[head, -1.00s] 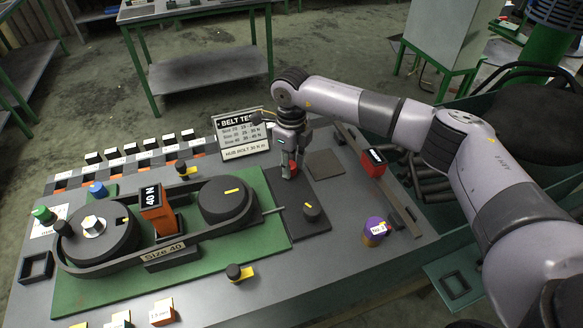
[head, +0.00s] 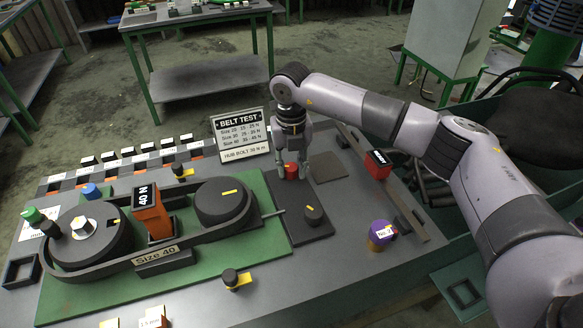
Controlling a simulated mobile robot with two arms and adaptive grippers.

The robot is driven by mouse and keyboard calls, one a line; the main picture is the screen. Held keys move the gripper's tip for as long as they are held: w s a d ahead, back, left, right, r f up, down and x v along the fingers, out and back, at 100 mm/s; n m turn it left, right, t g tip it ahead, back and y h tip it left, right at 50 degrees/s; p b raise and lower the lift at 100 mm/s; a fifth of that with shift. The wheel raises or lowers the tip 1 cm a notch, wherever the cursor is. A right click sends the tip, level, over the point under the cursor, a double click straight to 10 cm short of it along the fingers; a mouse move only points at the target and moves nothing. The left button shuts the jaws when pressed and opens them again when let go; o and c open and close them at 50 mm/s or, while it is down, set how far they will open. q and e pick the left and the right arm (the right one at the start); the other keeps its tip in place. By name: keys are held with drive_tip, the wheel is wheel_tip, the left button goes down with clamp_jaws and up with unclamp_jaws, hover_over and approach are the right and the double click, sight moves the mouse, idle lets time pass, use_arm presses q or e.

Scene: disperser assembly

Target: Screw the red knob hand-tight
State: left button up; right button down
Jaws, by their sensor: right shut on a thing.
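The red knob (head: 291,171) stands on a dark plate (head: 308,233) right of the green belt rig. My right gripper (head: 293,172) points down over it, with one finger on each side, and is shut on it. The fingers hide part of the knob's sides, and its thread cannot be seen. My left gripper is not in view.
The belt test sign (head: 240,133) stands close behind and left of the gripper. A dark knob (head: 314,215) is in front on the same plate. The belt rig (head: 180,285) fills the left.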

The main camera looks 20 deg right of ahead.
sight(291, 167)
drive_tip(key=shift+w+r+m, duration=0.1)
drive_tip(key=shift+r+m, duration=0.05)
drive_tip(key=shift+m, duration=0.35)
drive_tip(key=c, duration=1.2)
unclamp_jaws()
drive_tip(key=shift+c, duration=0.2)
wheel_tip(291, 167, up, 12)
